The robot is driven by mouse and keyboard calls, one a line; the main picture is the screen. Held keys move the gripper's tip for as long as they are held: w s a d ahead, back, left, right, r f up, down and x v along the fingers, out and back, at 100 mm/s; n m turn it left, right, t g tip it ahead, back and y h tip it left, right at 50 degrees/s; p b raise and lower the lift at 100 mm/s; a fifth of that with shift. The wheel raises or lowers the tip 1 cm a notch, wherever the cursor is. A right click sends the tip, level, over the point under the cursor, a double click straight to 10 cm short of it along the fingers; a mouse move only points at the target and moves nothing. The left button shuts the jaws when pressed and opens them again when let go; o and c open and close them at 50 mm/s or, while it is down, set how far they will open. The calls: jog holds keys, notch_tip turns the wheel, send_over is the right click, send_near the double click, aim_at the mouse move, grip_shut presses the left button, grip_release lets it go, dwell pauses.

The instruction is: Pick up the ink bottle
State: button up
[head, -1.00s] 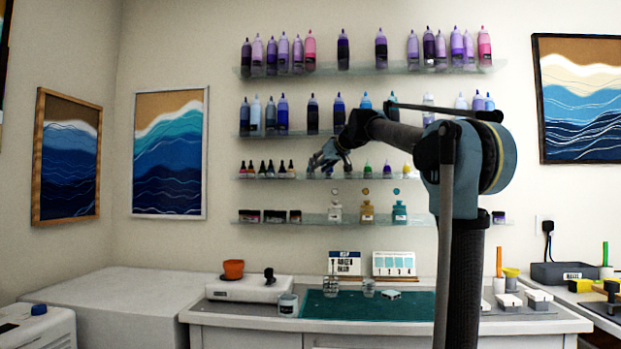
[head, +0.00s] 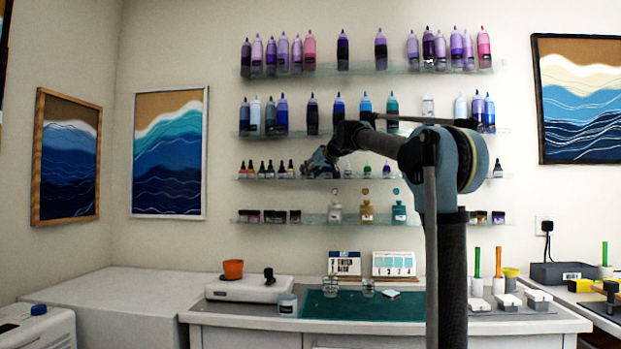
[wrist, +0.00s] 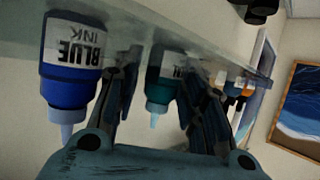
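The wrist view is upside down. My gripper (wrist: 161,72) is open, with one finger on each side of a small teal bottle (wrist: 160,92) with a white label and pale nozzle. The frames do not show whether the fingers touch it. A blue bottle labelled "BLUE INK" (wrist: 64,92) stands just outside the left finger. In the head view, my gripper (head: 319,163) is at the third wall shelf, to the right of a row of small dark-capped bottles (head: 266,171). The bottle between the fingers cannot be made out there.
The glass shelf (wrist: 150,28) runs along the bottles in the wrist view, with amber bottles (wrist: 234,88) beyond the right finger. Taller bottles stand on the shelf above (head: 282,115). Below are stoppered jars (head: 367,212) and a bench with a green mat (head: 340,312).

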jog(key=c, duration=0.7)
jog(key=shift+r, duration=0.1)
jog(key=shift+s+r, duration=0.2)
jog(key=shift+r, duration=0.05)
notch_tip(320, 180, up, 6)
jog(key=shift+r, duration=0.25)
jog(key=s, duration=1.9)
jog(key=shift+s+a, duration=0.35)
jog(key=shift+o, duration=0.9)
jog(key=shift+c, duration=1)
